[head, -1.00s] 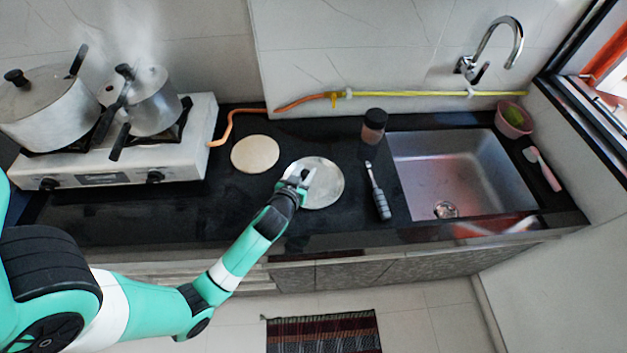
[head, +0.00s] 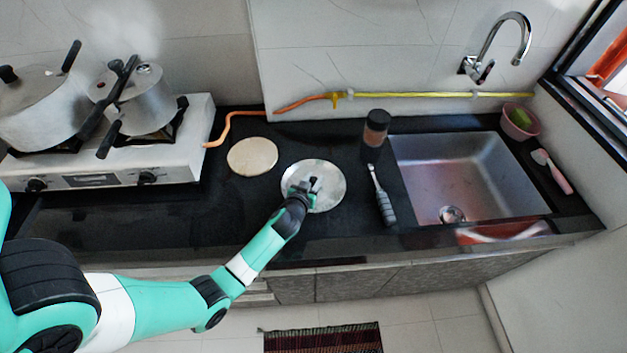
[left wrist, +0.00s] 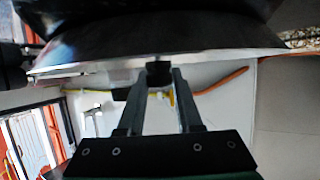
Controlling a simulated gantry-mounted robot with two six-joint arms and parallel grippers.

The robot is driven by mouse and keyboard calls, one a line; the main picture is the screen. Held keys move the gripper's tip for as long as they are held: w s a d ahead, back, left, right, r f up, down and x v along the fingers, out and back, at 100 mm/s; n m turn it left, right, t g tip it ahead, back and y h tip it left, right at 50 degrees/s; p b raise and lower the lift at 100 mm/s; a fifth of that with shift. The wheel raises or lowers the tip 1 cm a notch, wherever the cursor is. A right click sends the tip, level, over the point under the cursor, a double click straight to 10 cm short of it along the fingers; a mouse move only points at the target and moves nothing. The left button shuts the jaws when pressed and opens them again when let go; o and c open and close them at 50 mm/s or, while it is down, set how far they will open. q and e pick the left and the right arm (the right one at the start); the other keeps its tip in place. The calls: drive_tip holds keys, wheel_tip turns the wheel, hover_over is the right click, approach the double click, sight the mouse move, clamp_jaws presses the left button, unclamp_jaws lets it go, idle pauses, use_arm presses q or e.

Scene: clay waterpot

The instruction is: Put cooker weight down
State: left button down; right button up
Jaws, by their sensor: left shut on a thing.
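My left gripper (head: 305,187) is over the round steel plate (head: 331,178) on the black counter. In the left wrist view, my left gripper (left wrist: 159,82) is shut on a small dark cylindrical piece, likely the cooker weight (left wrist: 159,72), held at the fingertips. A pale metal rim lies just beyond it there; I cannot tell whether the piece touches that surface. The smaller pressure cooker (head: 147,103) stands on the stove at the left, its black handle pointing forward. My right gripper is not in view.
A larger pot (head: 45,108) stands beside the cooker on the white stove (head: 110,176). On the counter are a round pale board (head: 252,156), a dark-lidded jar (head: 375,130) and a grey-handled tool (head: 383,200). The sink (head: 465,175) is at the right.

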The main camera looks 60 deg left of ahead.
use_arm(q)
drive_tip(key=shift+f, duration=0.25)
drive_tip(key=c, duration=0.6)
unclamp_jaws()
drive_tip(key=shift+r, duration=0.1)
drive_tip(key=shift+s+d+r+p, duration=0.2)
drive_tip(key=shift+r+p, duration=0.1)
drive_tip(key=p+v, duration=0.2)
drive_tip(key=v, duration=0.9)
drive_tip(key=shift+s+d+r, duration=0.1)
drive_tip(key=shift+s+d, duration=0.05)
drive_tip(key=shift+s, duration=0.05)
drive_tip(key=shift+w, duration=0.1)
